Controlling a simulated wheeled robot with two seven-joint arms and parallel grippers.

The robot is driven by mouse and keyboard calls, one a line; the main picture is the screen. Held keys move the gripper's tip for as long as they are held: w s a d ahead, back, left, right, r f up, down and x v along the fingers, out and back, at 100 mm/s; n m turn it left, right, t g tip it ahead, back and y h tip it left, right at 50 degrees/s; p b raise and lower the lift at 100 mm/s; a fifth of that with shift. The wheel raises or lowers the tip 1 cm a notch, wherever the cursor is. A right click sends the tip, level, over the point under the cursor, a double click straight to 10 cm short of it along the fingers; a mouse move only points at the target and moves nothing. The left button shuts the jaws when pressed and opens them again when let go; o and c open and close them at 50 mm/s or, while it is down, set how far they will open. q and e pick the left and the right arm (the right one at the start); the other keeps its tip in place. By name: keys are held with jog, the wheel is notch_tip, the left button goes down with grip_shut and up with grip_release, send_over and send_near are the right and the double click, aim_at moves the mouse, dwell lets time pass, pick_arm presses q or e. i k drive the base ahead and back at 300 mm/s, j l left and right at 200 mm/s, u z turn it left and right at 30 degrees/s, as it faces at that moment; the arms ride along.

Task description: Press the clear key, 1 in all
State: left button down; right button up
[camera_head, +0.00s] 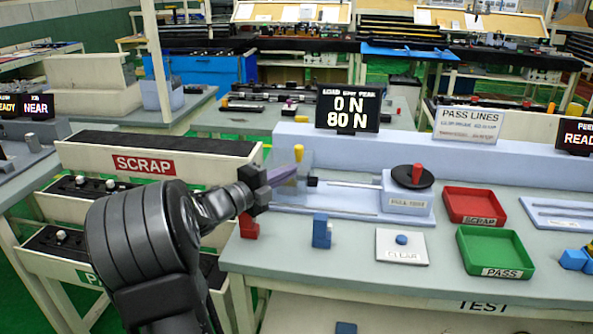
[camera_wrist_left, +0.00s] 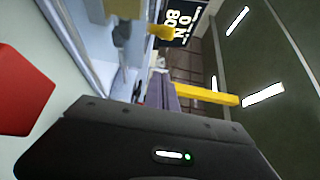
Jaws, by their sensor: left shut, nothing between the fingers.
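The clear key is a round blue button (camera_head: 401,240) on a white plate (camera_head: 402,251) labelled CLEAR, near the front of the test bench. My left gripper (camera_head: 290,174) is shut and empty. It is above the bench's left part, to the left of and farther back than the clear key, clearly apart from it. In the left wrist view its fingers (camera_wrist_left: 162,90) show end-on, and the clear key is not visible there. A display (camera_head: 347,108) behind the bench reads 0 N and 80 N. My right gripper is not in view.
A blue clip block (camera_head: 321,231) stands left of the key plate, and a red block (camera_head: 249,225) stands at the bench's left edge. A pull tester (camera_head: 408,195) is behind the key. Red (camera_head: 474,206) and green (camera_head: 494,252) trays lie to the right.

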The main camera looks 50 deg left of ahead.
aim_at(402, 239)
jog(key=k, duration=1)
